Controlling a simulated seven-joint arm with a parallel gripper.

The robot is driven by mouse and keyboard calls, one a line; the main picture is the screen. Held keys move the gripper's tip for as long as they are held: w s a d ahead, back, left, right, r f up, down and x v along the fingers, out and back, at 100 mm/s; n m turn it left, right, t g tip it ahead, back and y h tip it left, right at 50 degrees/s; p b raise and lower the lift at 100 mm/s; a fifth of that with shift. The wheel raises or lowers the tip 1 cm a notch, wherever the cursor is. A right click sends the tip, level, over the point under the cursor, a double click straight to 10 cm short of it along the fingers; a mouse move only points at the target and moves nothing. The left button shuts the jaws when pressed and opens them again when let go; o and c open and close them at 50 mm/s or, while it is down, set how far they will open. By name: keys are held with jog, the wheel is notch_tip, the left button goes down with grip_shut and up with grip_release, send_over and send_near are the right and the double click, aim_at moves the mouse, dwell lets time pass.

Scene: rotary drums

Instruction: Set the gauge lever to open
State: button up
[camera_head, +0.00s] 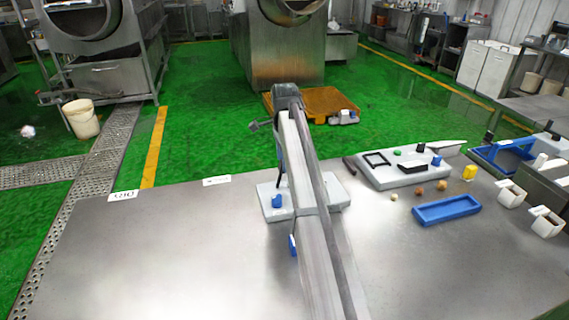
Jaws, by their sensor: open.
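A pale base plate (330,192) lies on the steel table in the middle, largely covered by my arm. A blue knob-like part (277,201) stands on its left side, with a thin dark upright piece (280,178) just behind it. I cannot tell whether either of these is the gauge lever, or how the lever is set. A small blue part (293,245) shows at the arm's left edge, in front of the plate. My arm runs from the bottom edge up over the plate. My gripper cannot be made out; the arm hides that area.
At right on the table (150,265) are a pale board (405,178) with small parts, a blue tray (446,209), several small balls, a yellow piece (469,172) and white containers (511,194). An orange pallet (325,103) lies beyond the table. The table's left side is clear.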

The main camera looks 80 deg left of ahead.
jog(key=shift+f, duration=1)
grip_shut()
